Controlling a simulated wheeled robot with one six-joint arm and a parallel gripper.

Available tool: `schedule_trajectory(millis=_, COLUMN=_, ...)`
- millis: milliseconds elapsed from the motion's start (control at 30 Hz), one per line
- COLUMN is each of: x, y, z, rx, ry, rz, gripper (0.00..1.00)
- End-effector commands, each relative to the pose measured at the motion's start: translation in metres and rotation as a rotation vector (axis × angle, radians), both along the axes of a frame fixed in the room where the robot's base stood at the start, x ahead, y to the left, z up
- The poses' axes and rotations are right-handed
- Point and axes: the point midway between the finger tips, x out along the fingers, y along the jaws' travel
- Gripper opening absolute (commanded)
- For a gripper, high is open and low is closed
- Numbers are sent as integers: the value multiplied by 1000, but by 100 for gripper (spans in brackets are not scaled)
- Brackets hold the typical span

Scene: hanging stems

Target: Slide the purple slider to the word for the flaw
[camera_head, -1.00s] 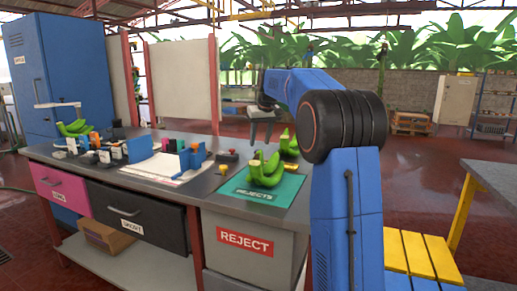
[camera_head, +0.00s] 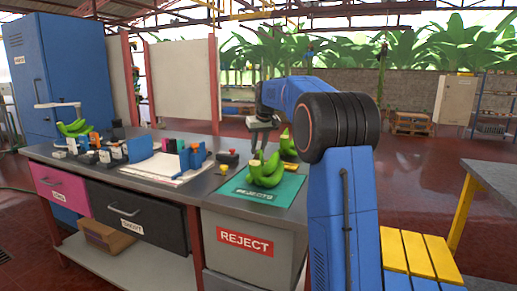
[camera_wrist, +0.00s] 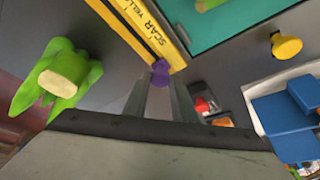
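In the wrist view a purple slider (camera_wrist: 160,71) sits at the near end of a slot in a yellow bar (camera_wrist: 128,22). Whether the fingertips touch the slider is unclear. In the head view my gripper (camera_head: 260,140) is low over the bench, behind the bananas, and the slider cannot be made out.
Green bananas (camera_head: 265,170) lie on the teal rejects mat (camera_head: 285,192). Another green bunch (camera_wrist: 62,80) stands left of my gripper in the wrist view. A yellow knob (camera_wrist: 286,46) and a blue block (camera_wrist: 285,120) are on the right.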

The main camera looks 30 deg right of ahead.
Motion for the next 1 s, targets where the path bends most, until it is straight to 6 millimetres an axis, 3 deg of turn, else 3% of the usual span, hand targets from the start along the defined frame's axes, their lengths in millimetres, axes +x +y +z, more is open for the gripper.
schedule_trajectory(millis=167, x=-9, y=-7, z=1, rx=-1, ry=-1, rz=-1, gripper=0)
schedule_trajectory(millis=400, x=-38, y=-30, z=1, rx=0, ry=-2, rz=-2, gripper=0)
schedule_trajectory(millis=700, x=-40, y=-31, z=1, rx=-1, ry=-2, rz=0, gripper=0)
schedule_trajectory(millis=733, x=-39, y=-31, z=1, rx=-1, ry=-2, rz=0, gripper=31)
schedule_trajectory(millis=767, x=-39, y=-31, z=1, rx=-1, ry=-2, rz=0, gripper=38)
schedule_trajectory(millis=800, x=-39, y=-31, z=1, rx=0, ry=-2, rz=0, gripper=43)
schedule_trajectory(millis=1000, x=-40, y=-31, z=1, rx=0, ry=-1, rz=0, gripper=43)
